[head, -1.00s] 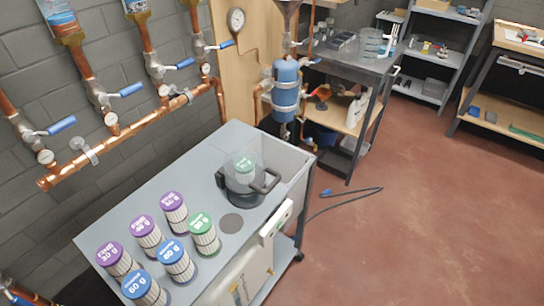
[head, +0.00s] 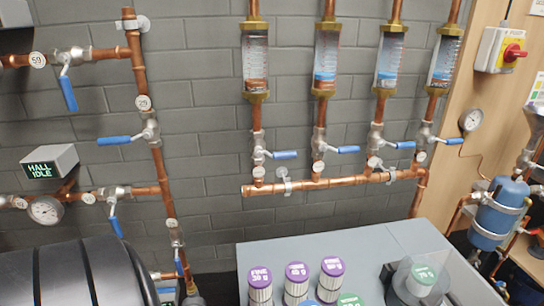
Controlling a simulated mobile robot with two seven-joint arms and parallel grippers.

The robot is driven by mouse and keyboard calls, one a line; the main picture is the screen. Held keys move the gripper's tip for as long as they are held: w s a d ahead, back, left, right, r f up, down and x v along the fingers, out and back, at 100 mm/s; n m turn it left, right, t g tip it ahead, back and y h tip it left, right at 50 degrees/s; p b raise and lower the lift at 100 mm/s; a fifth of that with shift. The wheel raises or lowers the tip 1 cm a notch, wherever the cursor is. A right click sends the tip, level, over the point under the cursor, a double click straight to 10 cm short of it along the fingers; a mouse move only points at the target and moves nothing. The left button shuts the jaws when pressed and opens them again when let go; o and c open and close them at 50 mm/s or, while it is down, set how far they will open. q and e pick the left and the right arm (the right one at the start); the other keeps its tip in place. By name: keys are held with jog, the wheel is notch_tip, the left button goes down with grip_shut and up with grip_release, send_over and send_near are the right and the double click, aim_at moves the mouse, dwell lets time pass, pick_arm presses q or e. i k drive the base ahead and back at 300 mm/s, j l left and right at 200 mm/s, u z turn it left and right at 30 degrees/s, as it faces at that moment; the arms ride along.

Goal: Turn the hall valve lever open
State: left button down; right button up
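A grey box with a green-lit screen reading HALL IDLE (head: 50,162) is on the wall at the left. Just right of it, a valve on the horizontal copper pipe has a blue lever (head: 116,226) hanging down, across the pipe. The pictures do not clearly show which valve is the hall valve. Another valve, under the tag 29, has a blue lever (head: 119,140) pointing left across its vertical pipe. Neither of my grippers is in view.
A black ribbed cylinder (head: 75,275) fills the lower left, below the pipes. A blue lever (head: 68,93) hangs near tag 59. Several sight tubes with blue levers stand above a copper manifold (head: 315,184). A grey bench (head: 365,245) with filter cartridges stands at the lower right.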

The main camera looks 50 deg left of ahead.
aim_at(258, 152)
jog(key=u, duration=1.45)
jog(key=l+u, duration=0.3)
jog(key=k+j, duration=0.05)
jog(key=j, duration=0.05)
